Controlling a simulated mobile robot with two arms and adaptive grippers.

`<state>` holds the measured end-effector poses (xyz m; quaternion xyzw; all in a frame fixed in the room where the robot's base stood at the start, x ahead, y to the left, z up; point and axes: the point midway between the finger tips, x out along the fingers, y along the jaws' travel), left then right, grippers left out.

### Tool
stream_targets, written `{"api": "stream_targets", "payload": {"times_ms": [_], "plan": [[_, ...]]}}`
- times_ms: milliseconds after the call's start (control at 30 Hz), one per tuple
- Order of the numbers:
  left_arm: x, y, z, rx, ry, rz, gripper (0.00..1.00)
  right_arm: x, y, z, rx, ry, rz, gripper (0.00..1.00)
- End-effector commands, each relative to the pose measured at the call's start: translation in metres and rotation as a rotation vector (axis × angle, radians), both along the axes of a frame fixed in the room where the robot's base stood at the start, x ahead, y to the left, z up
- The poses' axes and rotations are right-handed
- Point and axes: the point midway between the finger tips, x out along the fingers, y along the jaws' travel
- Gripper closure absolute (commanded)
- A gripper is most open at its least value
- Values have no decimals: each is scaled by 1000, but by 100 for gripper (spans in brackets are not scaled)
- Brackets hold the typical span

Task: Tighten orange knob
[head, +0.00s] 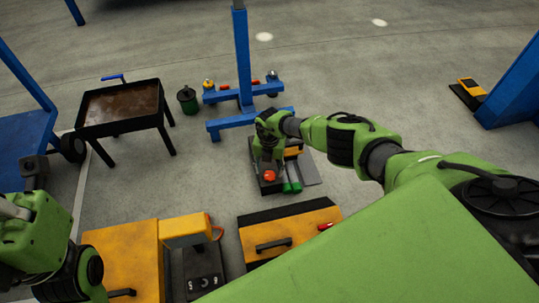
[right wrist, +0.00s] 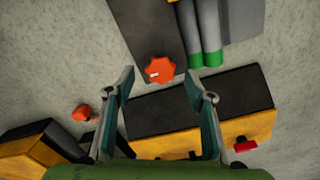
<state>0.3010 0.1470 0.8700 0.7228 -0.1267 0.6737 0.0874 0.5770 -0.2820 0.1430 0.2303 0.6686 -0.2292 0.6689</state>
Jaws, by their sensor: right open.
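The orange knob (head: 270,176) is lobed and sits on the dark plate of a floor unit (head: 312,169) in the head view. It shows in full in the right wrist view (right wrist: 160,71), with a small pale mark on it. My right gripper (head: 266,158) is just above and behind the knob in the head view. In the right wrist view its two fingers (right wrist: 159,84) are spread wide and empty, with the knob just beyond the gap between their tips. I see no contact. My left arm is at the lower left, and its fingers cannot be made out.
Green-ended cylinders (head: 291,187) lie right beside the knob. A yellow and black box (head: 285,228) and a yellow cabinet (head: 125,255) stand nearer to me. A blue stand (head: 245,95) is behind, a brown-topped cart (head: 122,105) at left. The floor between is mostly clear.

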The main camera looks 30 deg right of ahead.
Motion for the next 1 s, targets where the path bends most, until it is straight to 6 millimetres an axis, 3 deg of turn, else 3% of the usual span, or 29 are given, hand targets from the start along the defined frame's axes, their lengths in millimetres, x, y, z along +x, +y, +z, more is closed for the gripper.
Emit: {"api": "stream_targets", "payload": {"times_ms": [600, 1000], "plan": [[0, 0, 0, -1, 1, 0, 100, -1, 0, 89, -1, -1, 0, 51], [0, 0, 0, 0, 2, 0, 100, -2, 0, 97, -2, 1, -1, 51]]}}
